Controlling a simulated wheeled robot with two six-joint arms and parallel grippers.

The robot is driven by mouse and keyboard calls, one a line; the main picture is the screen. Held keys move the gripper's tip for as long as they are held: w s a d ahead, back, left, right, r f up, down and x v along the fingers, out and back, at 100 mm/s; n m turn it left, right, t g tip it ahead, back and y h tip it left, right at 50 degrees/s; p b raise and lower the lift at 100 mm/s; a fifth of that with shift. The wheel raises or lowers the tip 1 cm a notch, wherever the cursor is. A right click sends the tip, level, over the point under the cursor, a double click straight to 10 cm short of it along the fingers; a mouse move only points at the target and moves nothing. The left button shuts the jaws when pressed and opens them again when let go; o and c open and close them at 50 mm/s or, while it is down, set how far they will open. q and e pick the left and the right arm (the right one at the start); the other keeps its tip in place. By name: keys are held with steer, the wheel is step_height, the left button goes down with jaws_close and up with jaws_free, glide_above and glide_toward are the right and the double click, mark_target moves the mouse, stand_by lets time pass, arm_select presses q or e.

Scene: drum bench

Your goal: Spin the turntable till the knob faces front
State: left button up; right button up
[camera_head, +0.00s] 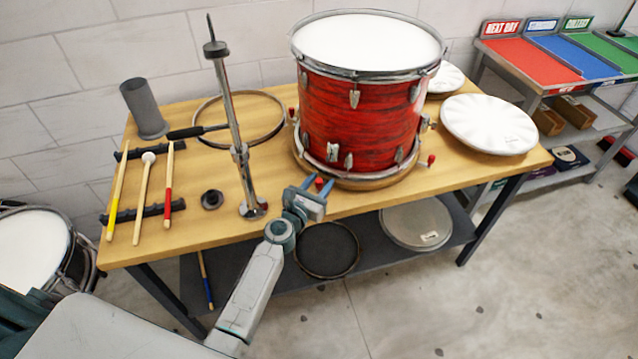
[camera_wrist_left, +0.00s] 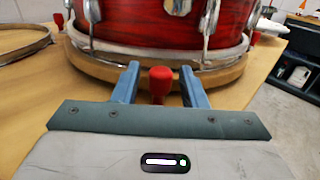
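A red drum (camera_head: 360,115) with a white head stands on a round wooden turntable (camera_head: 378,183) at the bench's front edge. Red pegs stick out around the turntable's rim, one at the left (camera_head: 291,112) and one at the right (camera_head: 431,160). A third red peg (camera_wrist_left: 161,80) stands at the front in the left wrist view. My left gripper (camera_head: 318,184) is open, with its blue fingers (camera_wrist_left: 160,84) on either side of this peg and small gaps showing. A small metal fitting (camera_head: 425,122) juts from the drum's right side. My right gripper is in neither view.
The wooden bench (camera_head: 200,228) carries a metal stand (camera_head: 235,130), a hoop (camera_head: 275,118), mallets (camera_head: 143,195) and a grey cylinder (camera_head: 145,110) on the left. A white round drumhead (camera_head: 489,124) lies right of the drum. Bare bench top shows in front of that drumhead.

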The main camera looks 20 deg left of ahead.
arm_select(q)
jaws_close()
steer(key=a, duration=0.2)
steer(key=w+a, duration=0.1)
steer(key=a, duration=0.1)
steer(key=a+b, duration=0.1)
steer(key=shift+w+a, duration=0.5)
steer(key=shift+a, duration=0.2)
steer(key=shift+d, duration=0.1)
jaws_free()
